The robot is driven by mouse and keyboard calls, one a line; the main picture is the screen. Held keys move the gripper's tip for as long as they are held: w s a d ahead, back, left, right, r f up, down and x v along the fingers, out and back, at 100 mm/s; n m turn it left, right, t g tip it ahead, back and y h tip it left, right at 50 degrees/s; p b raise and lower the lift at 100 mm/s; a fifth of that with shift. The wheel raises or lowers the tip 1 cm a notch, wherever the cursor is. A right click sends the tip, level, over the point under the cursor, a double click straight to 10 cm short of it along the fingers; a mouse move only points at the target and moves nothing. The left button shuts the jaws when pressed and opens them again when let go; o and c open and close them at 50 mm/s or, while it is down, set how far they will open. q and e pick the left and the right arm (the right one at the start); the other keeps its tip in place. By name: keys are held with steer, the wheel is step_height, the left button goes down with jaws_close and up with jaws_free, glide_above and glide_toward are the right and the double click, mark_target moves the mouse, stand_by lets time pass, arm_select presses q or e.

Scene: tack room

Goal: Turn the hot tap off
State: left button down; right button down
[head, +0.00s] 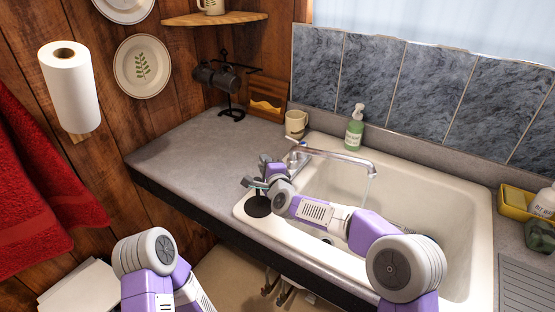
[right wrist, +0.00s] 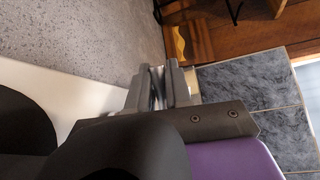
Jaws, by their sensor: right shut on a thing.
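The chrome tap (head: 335,155) stands at the sink's back left corner, its long spout reaching right over the basin. A thin stream of water (head: 368,188) falls from the spout's end. My right gripper (head: 268,168) is at the left of the tap's base. In the right wrist view its two grey fingers (right wrist: 163,88) are shut on a narrow shiny metal piece, which looks like the hot tap handle; the fingers hide most of it. My left arm shows at the lower left of the head view, but its gripper is not in view.
The white sink (head: 455,195) lies under my right forearm. A cream mug (head: 296,124) and a green soap bottle (head: 355,128) stand behind the tap. The grey counter (head: 190,150) at left is mostly clear. A yellow caddy (head: 515,202) is at right.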

steer(key=c, duration=1.1)
jaws_free()
steer(key=shift+v, duration=3.75)
